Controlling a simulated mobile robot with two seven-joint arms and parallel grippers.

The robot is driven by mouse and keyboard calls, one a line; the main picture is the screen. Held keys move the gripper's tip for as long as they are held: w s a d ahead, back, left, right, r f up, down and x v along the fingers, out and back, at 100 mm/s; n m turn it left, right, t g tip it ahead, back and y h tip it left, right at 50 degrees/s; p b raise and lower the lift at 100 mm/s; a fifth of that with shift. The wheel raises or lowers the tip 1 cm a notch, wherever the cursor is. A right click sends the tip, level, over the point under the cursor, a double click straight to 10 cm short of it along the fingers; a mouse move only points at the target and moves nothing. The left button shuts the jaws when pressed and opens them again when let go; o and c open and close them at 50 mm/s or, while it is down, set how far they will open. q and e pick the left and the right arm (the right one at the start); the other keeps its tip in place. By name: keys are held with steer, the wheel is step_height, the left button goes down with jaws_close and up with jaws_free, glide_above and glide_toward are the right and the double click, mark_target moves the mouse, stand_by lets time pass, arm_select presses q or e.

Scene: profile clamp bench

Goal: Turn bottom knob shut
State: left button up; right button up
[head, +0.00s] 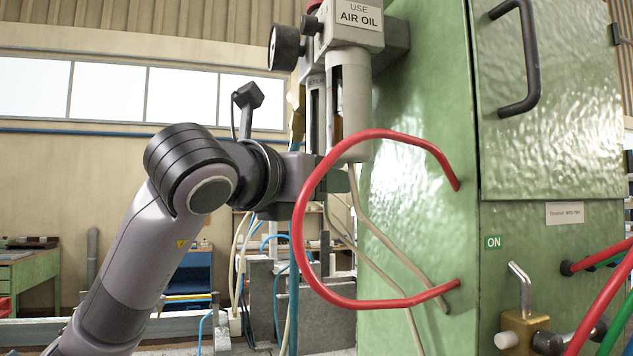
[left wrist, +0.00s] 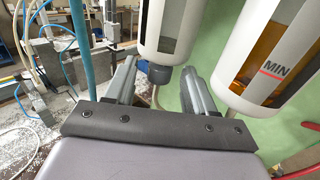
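The bottom knob (left wrist: 160,75) is a small dark grey cap under a white bowl (left wrist: 152,42) with a dark window, with a pale tube below it. My left gripper (left wrist: 161,72) is open, one finger on each side of the knob, with a visible gap to it on both sides. In the head view my left gripper (head: 338,181) is below the air unit (head: 350,62), partly behind the red hose, and the knob cannot be made out there. My right gripper is in neither view.
A second bowl (left wrist: 235,75) with amber oil hangs close to the right finger. A red hose (head: 297,235) loops in front of the left gripper from the green cabinet (head: 410,225). Pale tubes (head: 380,262) hang below. A brass valve (head: 522,332) with a lever is at lower right.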

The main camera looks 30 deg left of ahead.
arm_select(q)
steer(key=s+b, duration=0.2)
steer(key=s, duration=0.5)
steer(key=shift+a, duration=0.15)
steer(key=shift+s, duration=0.1)
